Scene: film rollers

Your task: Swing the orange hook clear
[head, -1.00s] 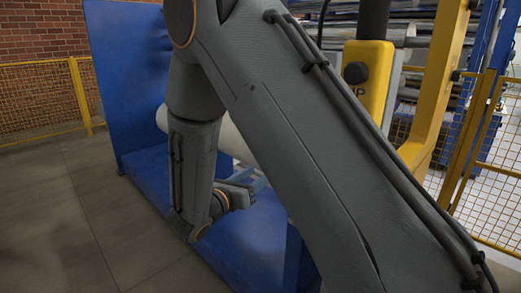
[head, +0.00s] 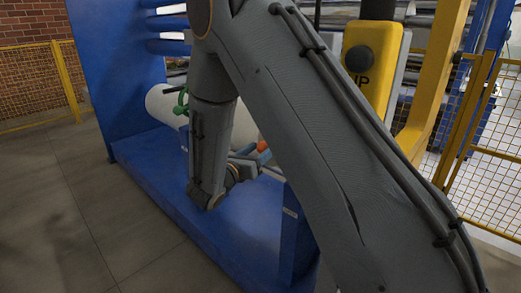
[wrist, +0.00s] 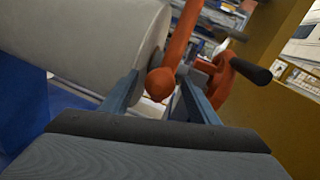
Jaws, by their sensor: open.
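The orange hook (wrist: 180,40) shows in the wrist view as an orange bar that ends in a round knob. The knob lies between the two blue-grey fingers of my gripper (wrist: 158,80), which stand apart with space at both sides. I cannot tell whether a finger touches it. In the head view a small orange end (head: 262,146) shows beside my gripper (head: 250,160). My arm hides most of the hook there.
A pale roller (wrist: 85,35) lies close on the left in the wrist view. An orange wheel with a black handle (wrist: 250,71) is at the right. A blue frame (head: 110,75), a green part (head: 181,100) and a yellow control box (head: 372,65) surround my arm.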

